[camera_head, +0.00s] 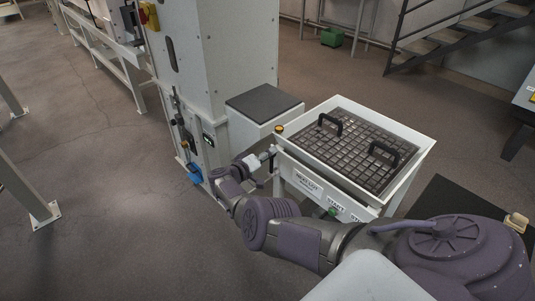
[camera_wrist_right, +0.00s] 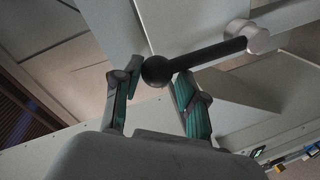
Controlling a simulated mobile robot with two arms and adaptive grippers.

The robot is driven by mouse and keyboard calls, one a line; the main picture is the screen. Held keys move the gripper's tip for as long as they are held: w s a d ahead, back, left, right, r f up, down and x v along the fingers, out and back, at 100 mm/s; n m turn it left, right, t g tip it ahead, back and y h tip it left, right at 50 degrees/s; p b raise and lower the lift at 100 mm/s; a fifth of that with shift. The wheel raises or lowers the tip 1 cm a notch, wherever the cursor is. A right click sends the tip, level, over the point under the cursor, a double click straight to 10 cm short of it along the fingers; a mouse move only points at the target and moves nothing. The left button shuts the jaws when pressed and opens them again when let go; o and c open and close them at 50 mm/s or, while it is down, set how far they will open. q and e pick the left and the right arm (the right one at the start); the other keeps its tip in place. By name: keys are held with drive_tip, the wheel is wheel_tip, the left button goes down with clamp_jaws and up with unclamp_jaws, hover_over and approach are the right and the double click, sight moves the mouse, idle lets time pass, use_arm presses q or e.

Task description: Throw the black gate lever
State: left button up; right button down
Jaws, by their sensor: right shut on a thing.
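The black gate lever (camera_wrist_right: 208,55) shows in the right wrist view as a dark rod with a round ball knob (camera_wrist_right: 157,71). Its far end meets a pale round pivot boss (camera_wrist_right: 246,37) on a light panel. My right gripper (camera_wrist_right: 155,82) has its two fingers on either side of the knob and is shut on it. In the head view my right gripper (camera_head: 266,156) is at the left side of the white tray-topped cabinet, beside the tall machine; the lever is too small and covered there to make out. My left gripper is in neither view.
The white cabinet (camera_head: 305,183) carries a dark gridded tray (camera_head: 362,150) with two black handles. A tall grey machine (camera_head: 215,60) and a dark-topped box (camera_head: 264,103) stand close behind my right gripper. Open floor (camera_head: 80,150) lies to the left.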

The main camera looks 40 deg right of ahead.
drive_tip(key=shift+s+a+f, duration=0.2)
drive_tip(key=shift+s+f, duration=0.05)
drive_tip(key=shift+f, duration=0.4)
drive_tip(key=c, duration=0.8)
unclamp_jaws()
drive_tip(key=shift+o, duration=1.4)
drive_tip(key=shift+d, duration=0.1)
drive_tip(key=shift+w+r, duration=0.1)
drive_tip(key=shift+w, duration=0.05)
drive_tip(key=shift+r, duration=0.1)
drive_tip(key=v, duration=0.7)
drive_tip(key=shift+a, duration=0.25)
